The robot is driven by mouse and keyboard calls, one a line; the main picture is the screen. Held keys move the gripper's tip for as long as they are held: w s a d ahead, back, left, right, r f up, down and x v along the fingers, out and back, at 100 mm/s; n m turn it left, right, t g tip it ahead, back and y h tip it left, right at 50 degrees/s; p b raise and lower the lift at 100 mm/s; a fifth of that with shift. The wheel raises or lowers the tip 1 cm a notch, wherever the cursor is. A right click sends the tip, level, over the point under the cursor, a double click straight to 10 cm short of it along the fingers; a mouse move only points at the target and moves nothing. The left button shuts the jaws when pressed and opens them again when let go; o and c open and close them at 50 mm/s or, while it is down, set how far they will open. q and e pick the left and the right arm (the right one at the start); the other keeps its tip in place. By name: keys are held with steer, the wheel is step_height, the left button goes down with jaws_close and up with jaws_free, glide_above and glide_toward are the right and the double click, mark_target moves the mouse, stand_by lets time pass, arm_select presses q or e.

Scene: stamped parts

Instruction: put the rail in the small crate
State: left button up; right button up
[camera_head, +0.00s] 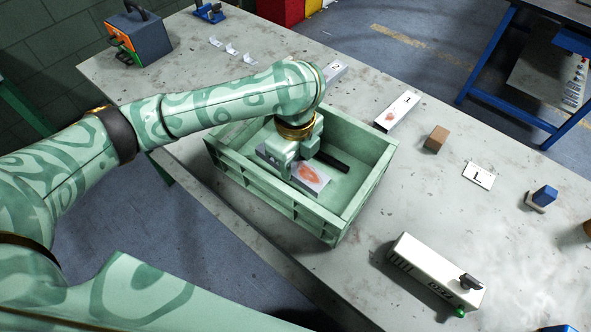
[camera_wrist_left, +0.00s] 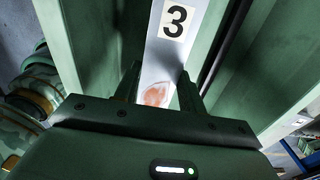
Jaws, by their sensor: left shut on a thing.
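The small crate (camera_head: 345,225) is a green open-topped box on the table, in the middle of the head view. My left gripper (camera_head: 290,160) reaches down inside it. It is shut on a light grey bar (camera_head: 312,178), which looks like the rail. The bar has an orange-brown patch and lies within the crate walls; whether it touches the floor I cannot tell. In the left wrist view the bar (camera_wrist_left: 170,55) shows a label "3" and runs between the fingers (camera_wrist_left: 158,90). The gripper hides part of the bar in the head view. My right gripper is not in view.
A dark strip (camera_head: 331,161) lies in the crate beside the bar. Right of the crate are a bar marked "1" (camera_head: 398,112), a brown block (camera_head: 436,138), a white card (camera_head: 478,176) and a white box (camera_head: 436,272). A toolbox (camera_head: 138,38) stands at the back left.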

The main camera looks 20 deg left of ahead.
mark_target(295, 166)
arm_select(q)
steer(key=f+b, duration=0.2)
steer(key=f, duration=0.1)
steer(key=shift+s+f, duration=0.2)
steer(key=shift+f, duration=0.05)
steer(key=shift+w+f, duration=0.1)
steer(key=shift+c, duration=0.4)
steer(key=shift+r, duration=0.2)
steer(key=o, duration=1.1)
steer(key=shift+f, duration=0.1)
step_height(295, 166, up, 12)
steer(key=p, duration=0.7)
